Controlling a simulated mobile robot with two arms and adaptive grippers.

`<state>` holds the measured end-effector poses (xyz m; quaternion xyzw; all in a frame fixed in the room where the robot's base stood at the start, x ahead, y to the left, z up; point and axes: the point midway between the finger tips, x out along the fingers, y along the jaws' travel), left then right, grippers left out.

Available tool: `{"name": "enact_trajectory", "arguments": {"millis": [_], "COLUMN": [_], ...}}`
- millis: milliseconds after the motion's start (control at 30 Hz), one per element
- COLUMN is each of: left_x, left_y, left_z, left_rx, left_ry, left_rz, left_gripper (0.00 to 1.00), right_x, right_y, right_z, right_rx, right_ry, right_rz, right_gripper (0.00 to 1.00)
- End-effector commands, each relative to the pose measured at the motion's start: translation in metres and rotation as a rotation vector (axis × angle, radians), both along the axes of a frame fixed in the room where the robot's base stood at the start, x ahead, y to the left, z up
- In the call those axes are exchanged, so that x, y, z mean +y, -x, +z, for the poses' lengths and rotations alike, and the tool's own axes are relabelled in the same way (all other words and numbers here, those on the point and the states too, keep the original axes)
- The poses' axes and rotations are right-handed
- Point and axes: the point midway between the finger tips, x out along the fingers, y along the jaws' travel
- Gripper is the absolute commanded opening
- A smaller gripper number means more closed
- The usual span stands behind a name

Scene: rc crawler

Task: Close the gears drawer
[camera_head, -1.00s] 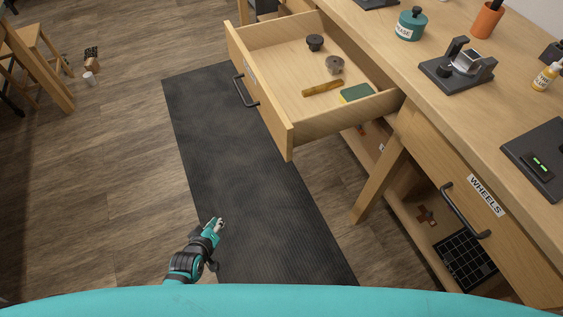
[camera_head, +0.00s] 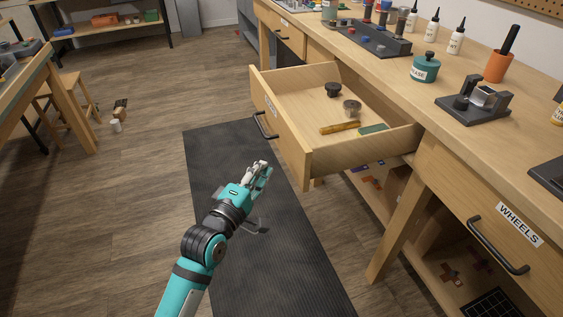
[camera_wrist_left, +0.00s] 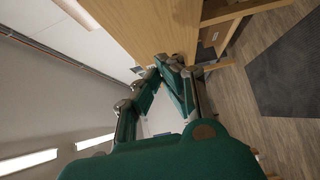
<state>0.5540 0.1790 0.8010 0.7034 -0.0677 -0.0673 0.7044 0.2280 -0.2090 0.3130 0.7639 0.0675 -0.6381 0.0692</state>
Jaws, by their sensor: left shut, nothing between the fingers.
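The gears drawer (camera_head: 283,136) stands pulled out from the workbench in the head view, with a dark bar handle (camera_head: 265,126) on its front. Inside lie a black gear (camera_head: 333,89), a grey gear (camera_head: 352,107), a yellow-brown bar (camera_head: 340,128) and a green block (camera_head: 373,129). The label on its front is too oblique to read. My left gripper (camera_head: 262,168) is shut and empty, in front of the drawer and apart from it in the picture. Its fingers also show in the left wrist view (camera_wrist_left: 168,65), near a wooden surface. My right gripper is not in view.
The workbench top (camera_head: 400,88) carries a teal grease pot (camera_head: 425,68), an orange cup (camera_head: 497,66) and a dark fixture (camera_head: 474,105). A shut wheels drawer (camera_head: 470,205) is at the right. A dark mat (camera_head: 285,255) covers the floor below, which is clear.

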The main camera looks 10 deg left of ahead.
Motion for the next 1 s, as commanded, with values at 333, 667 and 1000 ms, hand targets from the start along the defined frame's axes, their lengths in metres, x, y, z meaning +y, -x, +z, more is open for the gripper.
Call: {"name": "enact_trajectory", "arguments": {"millis": [333, 667, 1000], "left_x": [-0.031, -0.038, -0.037], "left_y": [-0.042, -0.047, -0.053], "left_z": [-0.001, -0.001, 0.0], "left_rx": [0.001, 0.001, 0.0], "left_ry": [0.001, -0.001, -0.002], "left_rz": [0.0, 0.0, 0.0], "left_gripper": [0.0, 0.0, 0.0], "right_x": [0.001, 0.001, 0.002], "right_y": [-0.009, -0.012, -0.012], "right_z": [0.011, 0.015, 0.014], "right_rx": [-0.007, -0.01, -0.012], "right_ry": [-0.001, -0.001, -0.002], "right_rz": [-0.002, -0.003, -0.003], "right_gripper": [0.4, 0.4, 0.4]}}
